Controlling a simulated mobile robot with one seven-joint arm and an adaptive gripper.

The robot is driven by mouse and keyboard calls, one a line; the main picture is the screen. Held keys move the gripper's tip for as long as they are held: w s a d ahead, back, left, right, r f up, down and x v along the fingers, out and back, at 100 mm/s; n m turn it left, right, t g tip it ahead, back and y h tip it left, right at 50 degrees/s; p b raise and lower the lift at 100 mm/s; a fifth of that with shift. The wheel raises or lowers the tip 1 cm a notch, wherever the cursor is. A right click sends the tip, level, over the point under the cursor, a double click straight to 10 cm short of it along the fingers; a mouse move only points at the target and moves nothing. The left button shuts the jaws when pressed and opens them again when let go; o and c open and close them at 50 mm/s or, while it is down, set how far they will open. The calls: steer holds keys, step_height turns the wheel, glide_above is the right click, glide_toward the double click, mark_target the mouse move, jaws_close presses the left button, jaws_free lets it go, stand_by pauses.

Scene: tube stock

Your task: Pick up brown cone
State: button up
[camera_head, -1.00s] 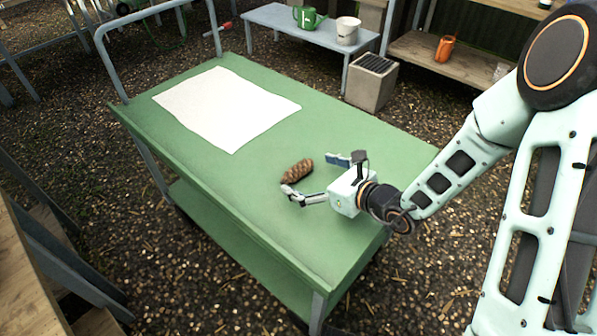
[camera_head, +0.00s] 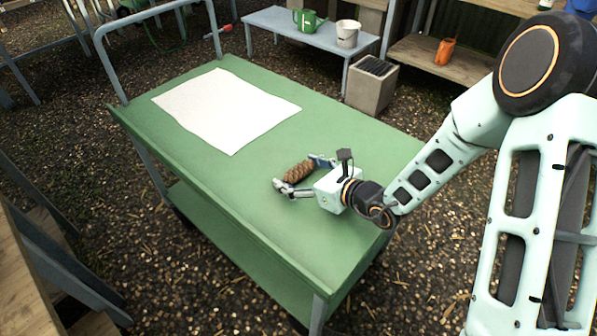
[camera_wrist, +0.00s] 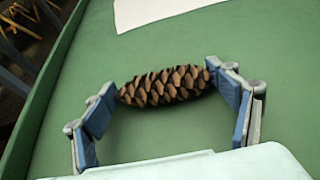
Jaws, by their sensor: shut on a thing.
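The brown cone (camera_head: 299,171) is a scaly pine cone lying on the green top of the cart (camera_head: 215,175). In the wrist view the cone (camera_wrist: 165,85) lies crosswise, with one end at each finger. My gripper (camera_head: 299,174) is around the cone and shut on it, end to end. In the wrist view my gripper (camera_wrist: 163,92) has its blue finger pads against the two tips of the cone. The cone appears to be at the cart top; I cannot tell any gap beneath it.
A white sheet (camera_head: 226,110) lies on the cart beyond the cone. A grey bench (camera_head: 300,28) with a green watering can (camera_head: 308,20) and a white bucket (camera_head: 347,32) stands behind. The cart top around the cone is clear.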

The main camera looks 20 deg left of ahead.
mark_target(298, 169)
steer(key=shift+r+p, duration=0.3)
steer(key=shift+r, duration=0.3)
step_height(298, 169, up, 3)
steer(key=shift+s+f+p, duration=0.1)
steer(key=shift+f+p, duration=0.1)
steer(key=shift+p, duration=0.3)
steer(key=s+d+r+p, duration=0.3)
steer(key=s+r+p, duration=0.6)
steer(key=p, duration=1)
steer(key=s, duration=0.4)
steer(key=shift+d+r, duration=0.15)
